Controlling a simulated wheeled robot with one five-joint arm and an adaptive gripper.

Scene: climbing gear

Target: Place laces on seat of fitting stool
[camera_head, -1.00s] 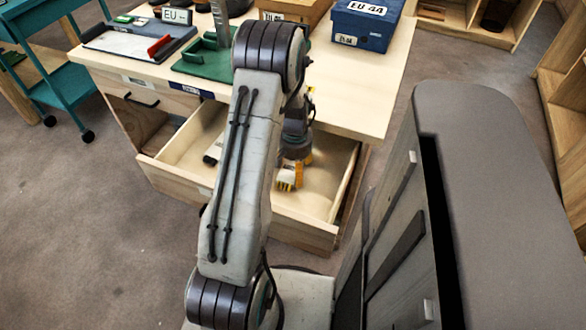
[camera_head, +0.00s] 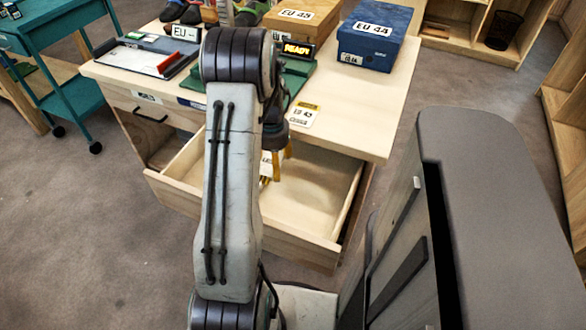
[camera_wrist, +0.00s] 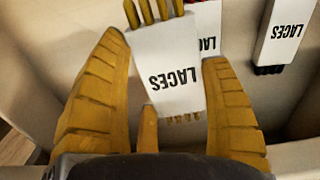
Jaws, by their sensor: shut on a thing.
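In the head view, my gripper (camera_head: 278,168) is at the open drawer (camera_head: 315,195), and the laces show partly as a white patch (camera_head: 266,163) behind my arm. How high they are above the drawer floor is hard to tell. At the right is a grey, rounded top (camera_head: 485,160) over a panelled side, which looks like the fitting stool's seat; I cannot be sure. Its visible top is bare.
In the wrist view, a second pack with a red part (camera_wrist: 206,20) lies behind the held one, and a dark-laced pack (camera_wrist: 281,32) is at upper right. The wooden desk (camera_head: 365,100) stands above the drawer, with a blue EU 44 box (camera_head: 375,32).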

